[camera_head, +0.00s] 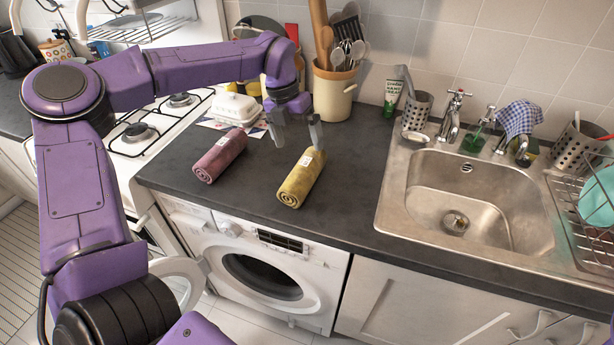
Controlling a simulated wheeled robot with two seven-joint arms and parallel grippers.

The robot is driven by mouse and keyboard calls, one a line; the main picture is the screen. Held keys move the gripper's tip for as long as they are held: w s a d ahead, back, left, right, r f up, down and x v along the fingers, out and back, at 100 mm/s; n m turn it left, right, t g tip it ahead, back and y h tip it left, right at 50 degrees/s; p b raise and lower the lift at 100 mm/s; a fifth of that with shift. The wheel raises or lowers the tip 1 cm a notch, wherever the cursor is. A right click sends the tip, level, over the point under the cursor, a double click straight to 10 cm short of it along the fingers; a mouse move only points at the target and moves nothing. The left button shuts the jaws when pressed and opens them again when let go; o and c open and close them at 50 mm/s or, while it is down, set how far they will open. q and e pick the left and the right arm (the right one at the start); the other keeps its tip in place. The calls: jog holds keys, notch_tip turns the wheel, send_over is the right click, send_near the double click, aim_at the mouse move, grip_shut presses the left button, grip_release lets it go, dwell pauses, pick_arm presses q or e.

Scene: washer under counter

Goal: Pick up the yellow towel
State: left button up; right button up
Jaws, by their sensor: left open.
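The yellow towel (299,184) is rolled up and lies on the dark counter (240,206), with a white label near its far end. My left gripper (297,142) points down above and behind the towel's far end. Its two grey fingers are spread apart with nothing between them. The right finger is close to the towel's far end; I cannot tell whether it touches. My right gripper is not in view.
A rolled pink towel (219,157) lies to the left of the yellow one. A butter dish (234,108) and a utensil crock (335,92) stand behind. A steel sink (471,200) is at right. The washer (262,270) stands below, its door open.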

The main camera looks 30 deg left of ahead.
aim_at(304, 163)
pick_arm(q)
jog(key=p+x, duration=0.1)
jog(key=x, duration=0.2)
jog(key=p+x, duration=0.1)
jog(key=x, duration=0.5)
jog(key=shift+s+a+f+p, duration=0.15)
jog(key=shift+s+a+p, duration=0.15)
jog(key=shift+s+p, duration=0.1)
jog(key=shift+w+f, duration=0.15)
jog(key=shift+w, duration=0.05)
jog(key=c, duration=1.2)
jog(key=shift+r+b, duration=0.45)
jog(key=shift+b, duration=0.05)
jog(key=shift+r+b, duration=0.5)
jog(key=shift+r, duration=0.2)
jog(key=s+r, duration=0.1)
jog(key=r, duration=0.1)
jog(key=s+a+r+b, duration=0.1)
jog(key=s+r, duration=0.1)
jog(key=s+a+r, duration=0.1)
jog(key=r, duration=0.1)
jog(key=shift+s+r, duration=0.25)
jog(key=shift+r, duration=0.15)
jog(key=s+a+r+b, duration=0.2)
jog(key=s+a+r, duration=0.1)
jog(key=s, duration=0.5)
jog(key=shift+s+a+r, duration=0.2)
jog(key=shift+a+r, duration=0.2)
jog(key=shift+r, duration=0.1)
